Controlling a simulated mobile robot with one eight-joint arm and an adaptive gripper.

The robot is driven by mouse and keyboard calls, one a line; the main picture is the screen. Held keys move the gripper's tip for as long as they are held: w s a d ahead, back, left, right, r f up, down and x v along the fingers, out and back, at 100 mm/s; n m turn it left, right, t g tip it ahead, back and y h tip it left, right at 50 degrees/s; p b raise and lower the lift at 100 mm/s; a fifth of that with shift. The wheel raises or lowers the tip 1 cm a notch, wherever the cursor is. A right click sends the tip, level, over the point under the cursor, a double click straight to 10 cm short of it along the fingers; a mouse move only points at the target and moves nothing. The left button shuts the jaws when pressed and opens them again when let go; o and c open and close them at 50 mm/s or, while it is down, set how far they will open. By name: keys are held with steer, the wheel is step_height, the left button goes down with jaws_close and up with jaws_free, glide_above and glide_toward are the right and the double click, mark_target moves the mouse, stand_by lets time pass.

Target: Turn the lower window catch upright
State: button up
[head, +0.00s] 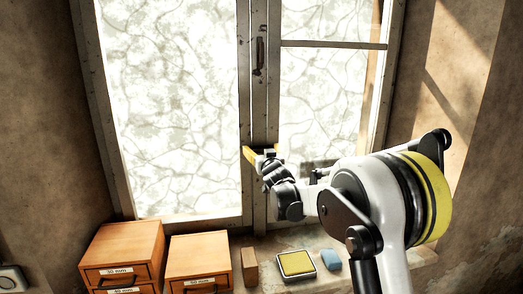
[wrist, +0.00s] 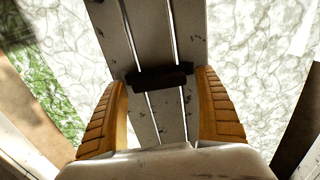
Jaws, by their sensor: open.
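The lower window catch (wrist: 160,77) is a dark bar in the wrist view. It lies crosswise over the pale window stiles, not along them. My gripper (wrist: 163,80) is open, with one ridged yellow finger on each side of the catch's ends. Small gaps show between the fingers and the catch, and I cannot tell how far off it is in depth. In the head view my gripper (head: 262,151) is at the middle stiles and hides the lower catch. The upper catch (head: 259,55) is dark and upright above it.
On the sill stand two wooden drawer boxes (head: 125,245) (head: 199,255), a brown block (head: 250,267), a yellow-topped pad (head: 296,264) and a blue block (head: 331,259). Glass panes (head: 170,110) flank the stiles. A wall (head: 475,120) rises at the right.

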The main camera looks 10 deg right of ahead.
steer(key=c, duration=1.2)
steer(key=n+b, duration=0.4)
steer(key=shift+a+f+n, duration=0.15)
steer(key=shift+f+n, duration=0.05)
steer(key=shift+n, duration=0.2)
steer(key=n+b, duration=0.3)
steer(key=n, duration=0.1)
steer(key=shift+a+n, duration=0.1)
steer(key=shift+n, duration=0.2)
steer(key=n+b, duration=0.2)
steer(key=n, duration=0.2)
steer(key=shift+a+f+n+b, duration=0.1)
steer(key=shift+n+b, duration=0.3)
steer(key=shift+n, duration=1.8)
